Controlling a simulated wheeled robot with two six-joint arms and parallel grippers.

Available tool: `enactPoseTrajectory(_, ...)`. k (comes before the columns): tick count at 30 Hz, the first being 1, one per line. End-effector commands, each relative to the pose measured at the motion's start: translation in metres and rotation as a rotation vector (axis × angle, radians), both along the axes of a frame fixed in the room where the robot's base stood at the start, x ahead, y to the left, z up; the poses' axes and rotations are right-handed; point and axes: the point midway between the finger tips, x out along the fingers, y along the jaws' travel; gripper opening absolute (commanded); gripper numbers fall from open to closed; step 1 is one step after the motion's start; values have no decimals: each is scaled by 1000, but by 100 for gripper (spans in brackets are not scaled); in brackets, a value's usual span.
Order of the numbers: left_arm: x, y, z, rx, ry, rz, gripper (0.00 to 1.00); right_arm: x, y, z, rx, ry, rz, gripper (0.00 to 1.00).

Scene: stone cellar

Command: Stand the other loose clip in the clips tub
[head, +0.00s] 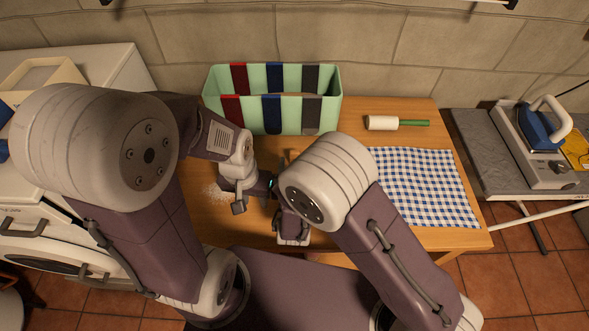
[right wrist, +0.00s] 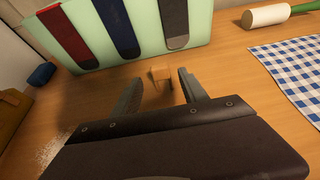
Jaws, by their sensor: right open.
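A small tan wooden piece (right wrist: 160,74), perhaps the loose clip, is on the table between the fingertips of my right gripper (right wrist: 160,84) in the right wrist view. That gripper is open, with nothing held. In the head view my right arm hides most of this spot. A mint green tub (head: 297,121) with red, blue and grey bands stands at the back of the table; its front wall also shows in the right wrist view (right wrist: 92,32). I cannot tell whether it is the clips tub. My left gripper (head: 252,198) is low over the table's left part; its jaws are unclear.
A white roller with a green handle (head: 383,123) and a blue checked cloth (head: 423,186) lie on the right. A blue block (right wrist: 41,74), a brown object (right wrist: 11,112) and white powder (right wrist: 50,151) are on the left. An iron (head: 540,124) stands on a separate board.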

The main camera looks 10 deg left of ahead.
Motion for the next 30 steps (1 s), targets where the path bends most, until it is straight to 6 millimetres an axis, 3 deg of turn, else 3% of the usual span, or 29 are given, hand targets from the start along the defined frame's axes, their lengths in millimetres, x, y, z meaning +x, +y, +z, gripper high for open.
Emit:
enactPoseTrajectory(3, 0, 0, -1, 0, 0, 0, 36, -18, -3, 8, 1, 0, 2, 51)
enactPoseTrajectory(7, 0, 0, -2, 0, 0, 0, 36, -28, -6, 12, 1, -1, 0, 51)
enactPoseTrajectory(20, 0, 0, -2, 0, 0, 0, 36, -27, -13, 14, 5, 3, -26, 51)
enactPoseTrajectory(23, 0, 0, -1, 0, 0, 0, 36, -10, -64, 18, 40, 39, -228, 51)
enactPoseTrajectory(26, 0, 0, -1, 0, 0, 0, 36, -6, -173, 21, 159, 124, -684, 51)
enactPoseTrajectory(27, 0, 0, -2, 0, 0, 0, 36, -21, -222, 19, 247, 172, -924, 51)
enactPoseTrajectory(29, 0, 0, -2, 0, 0, 0, 36, -57, -277, 12, 415, 239, -1283, 51)
enactPoseTrajectory(30, 0, 0, -2, 0, 0, 0, 36, -84, -299, 6, 549, 276, -1510, 51)
